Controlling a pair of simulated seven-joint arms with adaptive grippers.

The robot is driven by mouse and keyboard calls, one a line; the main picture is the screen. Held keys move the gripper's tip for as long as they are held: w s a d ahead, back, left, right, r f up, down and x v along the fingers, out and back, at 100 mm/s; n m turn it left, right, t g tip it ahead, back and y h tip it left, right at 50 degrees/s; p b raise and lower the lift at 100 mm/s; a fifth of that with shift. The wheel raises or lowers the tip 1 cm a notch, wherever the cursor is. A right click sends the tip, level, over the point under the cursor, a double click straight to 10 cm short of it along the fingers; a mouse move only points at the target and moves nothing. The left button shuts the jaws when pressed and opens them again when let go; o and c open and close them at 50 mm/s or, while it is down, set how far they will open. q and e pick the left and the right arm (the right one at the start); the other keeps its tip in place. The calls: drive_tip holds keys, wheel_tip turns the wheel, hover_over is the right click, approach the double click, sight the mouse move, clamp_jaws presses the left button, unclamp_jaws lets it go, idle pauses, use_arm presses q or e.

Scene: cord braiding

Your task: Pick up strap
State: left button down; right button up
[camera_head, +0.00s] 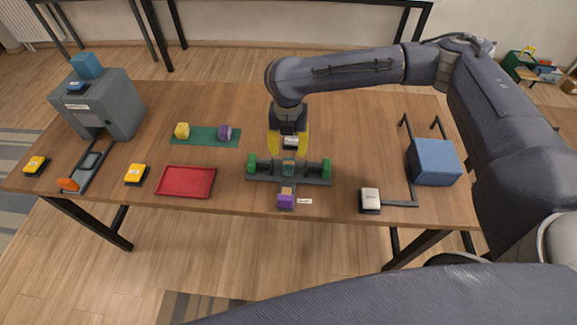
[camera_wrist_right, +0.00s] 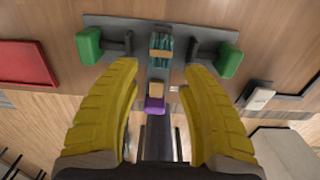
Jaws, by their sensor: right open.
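The strap (camera_head: 289,167) shows as a short teal, striped piece with a tan band, at the middle of a dark grey fixture (camera_head: 262,178). It also shows in the right wrist view (camera_wrist_right: 164,45), ahead of the fingertips. My right gripper (camera_head: 289,151) points down just above and behind the strap, its yellow fingers spread and nothing between them. In the wrist view the open fingers (camera_wrist_right: 160,68) stand on either side of the fixture's central bar, apart from the strap. My left gripper is not in view.
Green clamps (camera_head: 252,164) flank the strap, and a purple block (camera_head: 285,201) sits at the fixture's front. A red tray (camera_head: 186,181) lies left. A blue box (camera_head: 434,160) and a pale switch (camera_head: 370,199) stand right. A grey machine (camera_head: 105,103) stands far left.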

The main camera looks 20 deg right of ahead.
sight(289, 163)
drive_tip(key=shift+d+f, duration=0.1)
drive_tip(key=shift+f, duration=4.45)
drive_tip(key=shift+c, duration=0.4)
clamp_jaws()
